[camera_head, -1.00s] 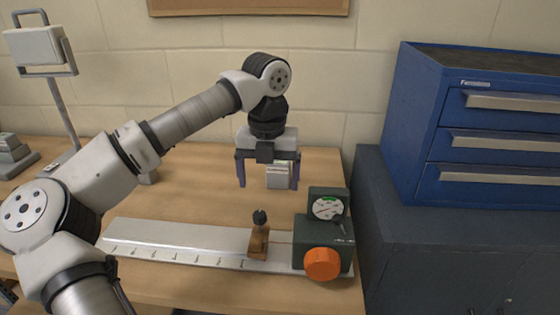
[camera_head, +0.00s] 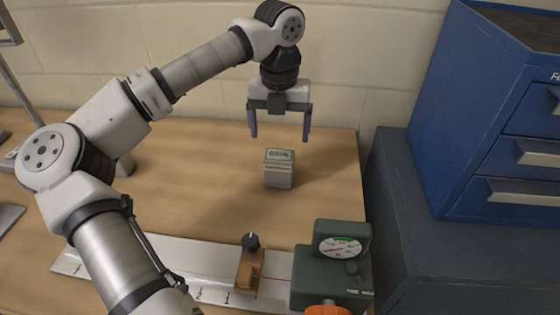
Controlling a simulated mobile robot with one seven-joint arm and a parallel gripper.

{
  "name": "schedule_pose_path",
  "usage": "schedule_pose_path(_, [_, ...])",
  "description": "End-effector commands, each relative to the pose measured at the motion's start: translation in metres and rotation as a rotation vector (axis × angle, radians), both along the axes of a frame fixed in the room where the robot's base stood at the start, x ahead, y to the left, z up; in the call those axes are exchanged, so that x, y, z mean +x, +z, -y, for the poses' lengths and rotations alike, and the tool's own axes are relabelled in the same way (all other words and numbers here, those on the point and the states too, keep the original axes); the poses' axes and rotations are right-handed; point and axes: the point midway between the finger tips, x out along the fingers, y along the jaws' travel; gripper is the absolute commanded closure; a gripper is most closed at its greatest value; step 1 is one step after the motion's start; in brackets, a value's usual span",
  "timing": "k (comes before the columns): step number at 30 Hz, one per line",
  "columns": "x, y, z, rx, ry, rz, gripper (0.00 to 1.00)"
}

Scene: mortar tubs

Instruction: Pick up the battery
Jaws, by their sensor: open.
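A small grey-white box with a green-marked top (camera_head: 278,169) stands upright on the wooden table; it is the only thing here that looks like the battery, though its label is too small to read. My gripper (camera_head: 280,137) is open and empty, fingers pointing down. It hangs above and a little behind the box, apart from it.
A green gauge device (camera_head: 330,268) with a dial and an orange knob stands at the front right. A white ruled bar (camera_head: 205,262) with a brown slider block (camera_head: 249,268) lies left of it. A blue drawer cabinet (camera_head: 490,120) stands right. Table around the box is clear.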

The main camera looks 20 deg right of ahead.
Motion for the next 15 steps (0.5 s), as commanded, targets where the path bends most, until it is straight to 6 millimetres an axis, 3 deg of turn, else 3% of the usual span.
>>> schedule_pose_path(9, [-0.001, -0.058, -0.001, -0.001, 0.001, -0.004, 0.13])
schedule_pose_path(15, [-0.001, -0.071, -0.001, 0.000, 0.001, -0.002, 0.13])
